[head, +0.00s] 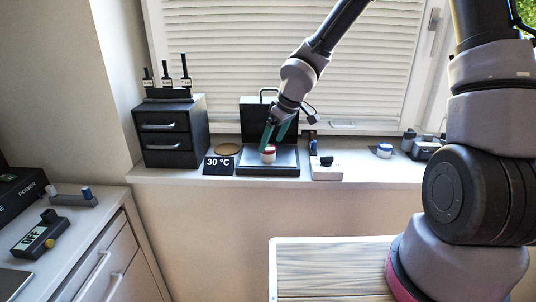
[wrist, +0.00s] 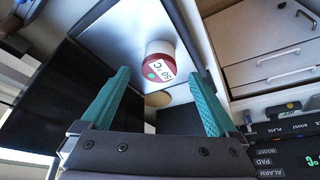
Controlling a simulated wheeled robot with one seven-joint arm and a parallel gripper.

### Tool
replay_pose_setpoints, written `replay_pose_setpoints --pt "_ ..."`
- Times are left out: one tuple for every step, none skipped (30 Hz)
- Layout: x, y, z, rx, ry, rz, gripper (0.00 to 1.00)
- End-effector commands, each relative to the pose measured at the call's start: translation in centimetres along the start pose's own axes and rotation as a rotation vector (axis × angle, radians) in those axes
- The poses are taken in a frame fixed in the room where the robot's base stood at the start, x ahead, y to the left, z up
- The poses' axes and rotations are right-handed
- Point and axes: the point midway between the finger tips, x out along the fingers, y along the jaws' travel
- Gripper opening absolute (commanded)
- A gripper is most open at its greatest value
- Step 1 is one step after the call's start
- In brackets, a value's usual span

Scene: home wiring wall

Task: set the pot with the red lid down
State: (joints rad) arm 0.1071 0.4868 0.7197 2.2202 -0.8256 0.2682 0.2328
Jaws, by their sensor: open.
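The pot with the red lid (head: 268,154) is small and white, and stands on a flat plate (head: 283,168) in front of an open black case on the window ledge. In the wrist view the pot (wrist: 160,60) shows a red band, a green dot and a white label with a temperature on it, whose digits are hard to read. My gripper (head: 272,138) has teal fingers and is open just above and around the pot. In the wrist view the pot lies between and slightly beyond the fingertips (wrist: 159,76), with a gap on both sides.
A "30 °C" display (head: 219,166) and a tan disc (head: 228,149) lie left of the plate, beside a black drawer unit (head: 170,135). A white switch box (head: 326,170) stands to the right. A blue-lidded pot (head: 384,151) is farther right.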

Motion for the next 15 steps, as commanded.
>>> replay_pose_setpoints --pt "0.8 -0.1 0.0 -0.003 -0.003 -0.003 0.94" --pt "1.2 -0.2 0.0 -0.004 -0.003 -0.004 0.94" --pt "1.8 -0.1 0.0 -0.003 -0.002 -0.003 0.94" --pt "2.2 -0.1 0.0 -0.005 -0.003 -0.003 0.94" --pt "2.6 -0.1 0.0 -0.003 -0.002 -0.003 0.94" --pt "3.0 0.0 0.0 -0.004 -0.001 -0.002 0.94" --pt "3.3 0.0 0.0 -0.002 -0.002 -0.002 0.94" --pt "3.6 0.0 0.0 -0.003 -0.001 -0.002 0.94" --pt "3.9 0.0 0.0 -0.001 -0.001 -0.001 0.94" --pt "4.0 0.0 0.0 -0.002 0.000 -0.001 0.94" --pt "4.2 0.0 0.0 -0.003 0.000 -0.001 0.94" --pt "4.3 0.1 0.0 -0.002 0.000 -0.001 0.94" --pt "4.3 0.1 0.0 -0.001 0.000 0.000 0.94" --pt "4.3 0.1 0.0 -0.001 0.000 0.000 0.94" --pt "4.3 0.1 0.0 0.000 0.000 0.000 0.94"
